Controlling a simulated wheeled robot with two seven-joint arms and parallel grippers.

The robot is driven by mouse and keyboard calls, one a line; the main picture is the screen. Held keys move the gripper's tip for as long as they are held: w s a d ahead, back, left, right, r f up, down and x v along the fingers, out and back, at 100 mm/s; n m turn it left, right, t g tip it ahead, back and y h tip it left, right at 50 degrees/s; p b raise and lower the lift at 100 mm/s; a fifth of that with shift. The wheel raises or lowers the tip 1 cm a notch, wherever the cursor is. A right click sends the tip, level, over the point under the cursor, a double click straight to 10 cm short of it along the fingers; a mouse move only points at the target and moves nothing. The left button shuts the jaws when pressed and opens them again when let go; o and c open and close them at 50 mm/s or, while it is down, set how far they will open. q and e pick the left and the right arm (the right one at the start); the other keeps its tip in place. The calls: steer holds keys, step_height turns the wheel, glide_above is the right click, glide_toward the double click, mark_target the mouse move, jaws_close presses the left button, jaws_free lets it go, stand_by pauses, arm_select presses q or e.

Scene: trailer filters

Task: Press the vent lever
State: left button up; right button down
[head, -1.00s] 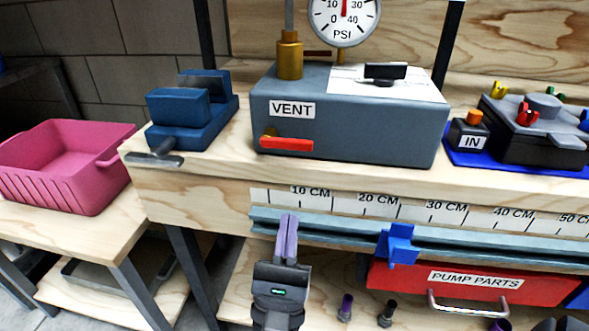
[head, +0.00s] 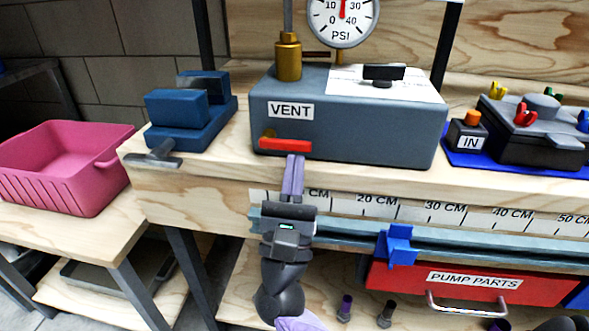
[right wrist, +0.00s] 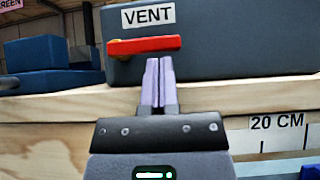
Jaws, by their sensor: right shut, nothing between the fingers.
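The red vent lever (head: 286,145) sticks out level from a brass pivot on the front of the grey-blue box (head: 375,140), below the VENT label (head: 291,110). It also shows in the right wrist view (right wrist: 146,45). My right gripper (head: 293,158) is shut and empty, with its purple fingers pointing up just below the lever's right part. In the right wrist view the fingertips (right wrist: 158,62) are close to the lever's lower edge; I cannot tell whether they touch it. My left gripper is not in view.
A blue vise (head: 185,115) stands on the bench to the left, beside a pink bin (head: 65,165) on a lower table. A ruler rail with a blue slider (head: 397,245) runs along the bench front. A black pump with coloured knobs (head: 535,130) sits at right.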

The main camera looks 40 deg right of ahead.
steer(key=shift+s+r+n+t+y+p, duration=0.1)
steer(key=shift+r+n+t+y+p, duration=0.1)
steer(key=shift+n+t+y+p, duration=0.45)
